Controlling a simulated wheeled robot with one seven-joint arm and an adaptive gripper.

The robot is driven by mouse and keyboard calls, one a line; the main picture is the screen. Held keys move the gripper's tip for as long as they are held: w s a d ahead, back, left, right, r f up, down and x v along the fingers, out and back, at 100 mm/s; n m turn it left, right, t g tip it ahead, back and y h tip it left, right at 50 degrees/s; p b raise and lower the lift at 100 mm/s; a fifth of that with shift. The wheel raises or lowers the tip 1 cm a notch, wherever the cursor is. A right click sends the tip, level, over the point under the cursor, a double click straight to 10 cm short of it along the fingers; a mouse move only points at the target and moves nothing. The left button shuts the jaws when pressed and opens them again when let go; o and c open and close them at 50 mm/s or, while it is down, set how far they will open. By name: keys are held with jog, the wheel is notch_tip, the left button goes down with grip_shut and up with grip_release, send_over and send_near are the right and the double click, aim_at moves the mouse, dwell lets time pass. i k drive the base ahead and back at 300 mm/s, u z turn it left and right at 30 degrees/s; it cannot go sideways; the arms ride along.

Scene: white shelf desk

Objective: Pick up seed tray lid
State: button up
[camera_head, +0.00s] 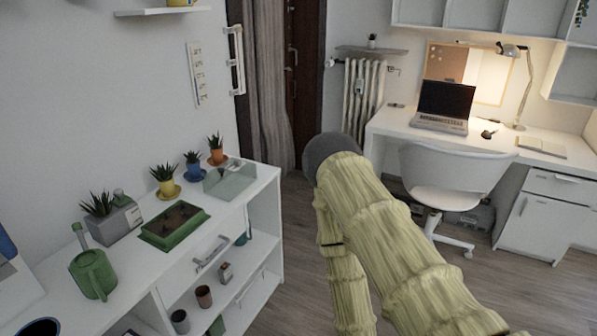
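The seed tray lid (230,180) looks like a clear, see-through box-shaped cover. It lies on the white shelf unit's top, near the far right corner, behind the green seed tray (175,226). The tray holds dark soil and is uncovered; the lid is apart from it. My arm, in a pale yellow ribbed sleeve with a dark rounded joint, rises at the centre right, to the right of the shelf unit. My gripper is not in view, so its fingers and its place relative to the lid cannot be seen.
Potted succulents, yellow (165,182), blue (194,166) and orange (216,150), stand along the wall beside the lid. A green watering can (93,273) and a grey planter (113,220) stand at left. A white chair (452,178) and desk are at right; floor between is open.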

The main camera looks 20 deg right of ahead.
aim_at(226, 181)
jog(key=z, duration=1.6)
jog(key=i, duration=3.2)
jog(key=u, duration=3.6)
